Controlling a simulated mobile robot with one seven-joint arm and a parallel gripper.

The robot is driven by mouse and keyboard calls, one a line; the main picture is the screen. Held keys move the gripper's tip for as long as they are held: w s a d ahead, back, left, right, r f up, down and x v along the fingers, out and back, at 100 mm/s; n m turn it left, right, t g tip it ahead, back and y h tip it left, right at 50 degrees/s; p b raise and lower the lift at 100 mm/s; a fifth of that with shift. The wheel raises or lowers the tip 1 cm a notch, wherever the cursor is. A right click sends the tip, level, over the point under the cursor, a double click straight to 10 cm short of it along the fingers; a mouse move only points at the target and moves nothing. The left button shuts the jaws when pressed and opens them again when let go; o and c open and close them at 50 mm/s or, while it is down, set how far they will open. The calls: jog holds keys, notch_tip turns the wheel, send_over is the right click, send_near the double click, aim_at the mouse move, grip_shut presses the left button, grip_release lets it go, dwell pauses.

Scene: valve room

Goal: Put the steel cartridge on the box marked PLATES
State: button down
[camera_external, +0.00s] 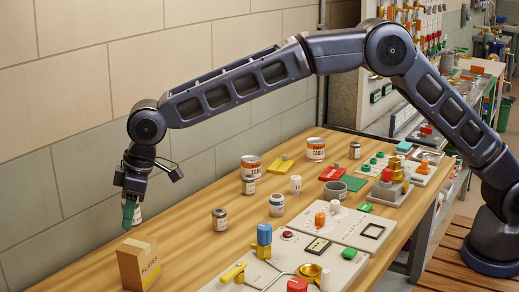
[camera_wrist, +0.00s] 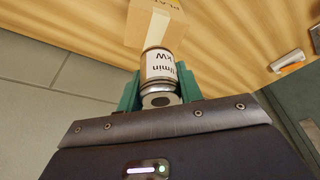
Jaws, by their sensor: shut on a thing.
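My gripper (camera_external: 131,214) has green fingers and points down at the left end of the bench. It is shut on the steel cartridge (camera_wrist: 160,68), a metal cylinder with a white label, held between the green fingers in the wrist view. Only a pale sliver of the cartridge shows beside the fingers in the external view. The cardboard box marked PLATES (camera_external: 131,268) stands on the bench just below my gripper, with a visible gap between. In the wrist view the box (camera_wrist: 154,27) lies just beyond the cartridge's far end, which partly overlaps it.
Several cans stand along the bench, the nearest a small dark can (camera_external: 220,220). A grey panel (camera_external: 340,225) with fittings lies at the front right. A tiled wall (camera_external: 90,140) runs close behind my gripper. Bare wood (camera_external: 180,235) lies right of the box.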

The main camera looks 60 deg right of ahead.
aim_at(134, 243)
jog(key=shift+f, duration=2.35)
jog(key=c, duration=0.9)
grip_release()
jog(key=shift+f, duration=0.15)
